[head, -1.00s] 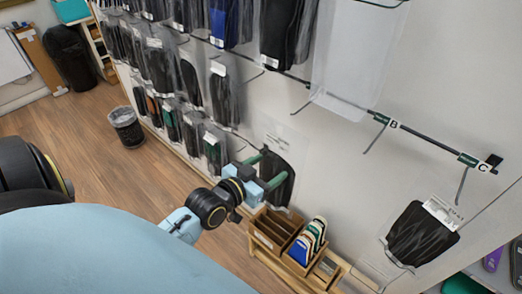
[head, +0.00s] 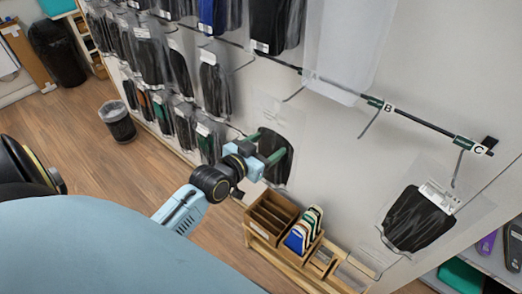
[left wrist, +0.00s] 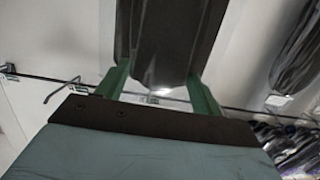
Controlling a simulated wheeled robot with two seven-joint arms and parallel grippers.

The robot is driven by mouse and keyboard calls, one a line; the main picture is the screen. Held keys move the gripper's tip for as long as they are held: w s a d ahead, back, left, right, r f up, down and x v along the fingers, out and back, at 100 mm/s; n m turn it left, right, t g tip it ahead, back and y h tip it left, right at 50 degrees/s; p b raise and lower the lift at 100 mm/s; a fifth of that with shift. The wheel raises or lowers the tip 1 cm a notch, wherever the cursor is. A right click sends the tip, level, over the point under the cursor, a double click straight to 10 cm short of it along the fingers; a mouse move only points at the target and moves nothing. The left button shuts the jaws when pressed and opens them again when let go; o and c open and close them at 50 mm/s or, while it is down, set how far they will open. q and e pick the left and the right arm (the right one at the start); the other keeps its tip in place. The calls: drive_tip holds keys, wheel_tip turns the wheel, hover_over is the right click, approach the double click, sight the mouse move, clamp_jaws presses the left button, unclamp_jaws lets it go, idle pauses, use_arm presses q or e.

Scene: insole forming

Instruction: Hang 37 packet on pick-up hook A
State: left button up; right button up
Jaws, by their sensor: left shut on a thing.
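My left gripper (head: 266,148) comes in from the left and is shut on a clear packet with dark insoles (head: 277,158), held in front of the white wall. In the left wrist view, the dark insole packet (left wrist: 168,38) lies between the green fingers (left wrist: 160,88). A number on it is not readable. Hooks labelled B (head: 371,121) and C (head: 457,167) stick out from a dark rail. A bare hook (head: 293,95) shows left of B, above the held packet and apart from it; its label is hidden, so I cannot tell whether it is A. My right gripper is out of view.
A large clear bag (head: 345,45) hangs in front of the rail. Another dark insole packet (head: 415,220) is at lower right. Rows of packets (head: 215,85) hang at upper left. A wooden rack (head: 268,215) with colored insoles stands below. A bin (head: 117,121) is on the floor.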

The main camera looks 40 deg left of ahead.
sight(270, 142)
use_arm(q)
drive_tip(key=shift+b+x, duration=1.1)
drive_tip(key=shift+x, duration=0.95)
drive_tip(key=shift+w+f, duration=0.1)
drive_tip(key=shift+w, duration=0.5)
drive_tip(key=shift+f, duration=0.1)
drive_tip(key=o, duration=1.8)
drive_tip(key=shift+c, duration=0.2)
drive_tip(key=v, duration=1.3)
